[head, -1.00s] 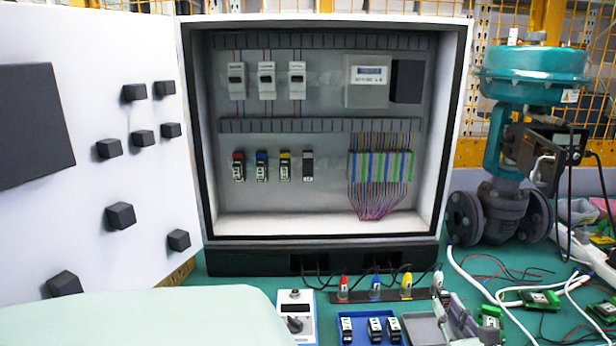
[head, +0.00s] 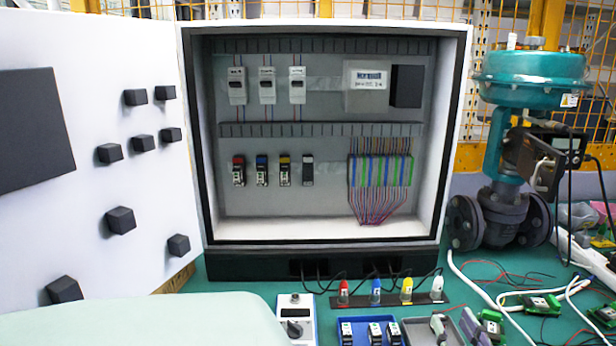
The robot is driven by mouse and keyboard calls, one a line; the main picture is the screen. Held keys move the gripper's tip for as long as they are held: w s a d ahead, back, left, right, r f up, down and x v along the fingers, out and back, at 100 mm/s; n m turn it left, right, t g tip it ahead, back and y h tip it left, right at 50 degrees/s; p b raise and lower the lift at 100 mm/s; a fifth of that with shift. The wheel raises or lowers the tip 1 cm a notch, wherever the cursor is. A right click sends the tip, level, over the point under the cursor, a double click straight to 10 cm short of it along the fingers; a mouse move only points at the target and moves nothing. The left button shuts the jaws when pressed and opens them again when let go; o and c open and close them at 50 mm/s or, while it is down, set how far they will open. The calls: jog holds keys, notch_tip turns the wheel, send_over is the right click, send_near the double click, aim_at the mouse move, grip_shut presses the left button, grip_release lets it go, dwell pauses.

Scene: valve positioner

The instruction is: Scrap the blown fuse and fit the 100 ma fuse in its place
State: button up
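A blue tray (head: 360,342) at the bottom edge holds three small black-and-white modules (head: 375,332). A grey tray (head: 415,336) beside it has a grey piece (head: 440,326) and a mauve-grey piece (head: 472,326) in or over it, cut by the frame. I cannot tell which part is the blown fuse or the 100 mA fuse; labels are too small. I cannot make out my gripper.
A white handheld meter (head: 296,318) lies left of the blue tray. A dark strip (head: 428,300) carries coloured upright plugs with black leads. The open door (head: 95,225) fills the left. A teal valve (head: 530,80) stands right, with loose cables and green boards (head: 540,305) before it.

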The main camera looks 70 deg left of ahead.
jog(key=v, duration=0.9)
jog(key=shift+d, duration=0.1)
